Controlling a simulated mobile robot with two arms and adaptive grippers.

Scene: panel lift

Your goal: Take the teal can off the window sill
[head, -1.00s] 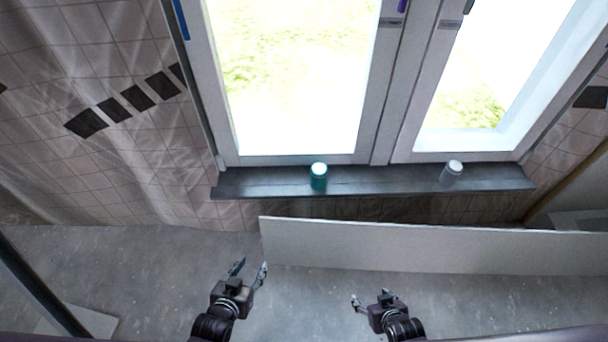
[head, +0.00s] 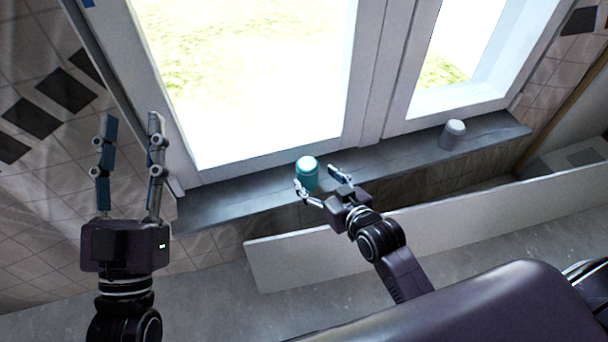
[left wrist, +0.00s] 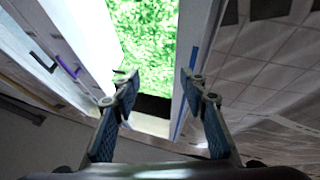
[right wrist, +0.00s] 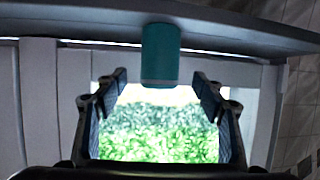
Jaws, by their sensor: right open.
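The teal can (head: 306,176) with a white lid stands on the dark window sill (head: 236,194), left of the sill's middle. My right gripper (head: 318,181) is open just in front of the can. In the right wrist view the teal can (right wrist: 160,54) is ahead of and between the open fingers (right wrist: 160,84); I see no contact there. My left gripper (head: 130,122) is raised at the left of the head view, open and empty, apart from the can. The left wrist view shows its spread fingers (left wrist: 160,82) facing the window.
A grey can (head: 453,135) stands further right on the sill. A long pale panel (head: 440,228) stands below the sill. The window frame (head: 373,90) rises directly behind the sill. The sill between the two cans is clear.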

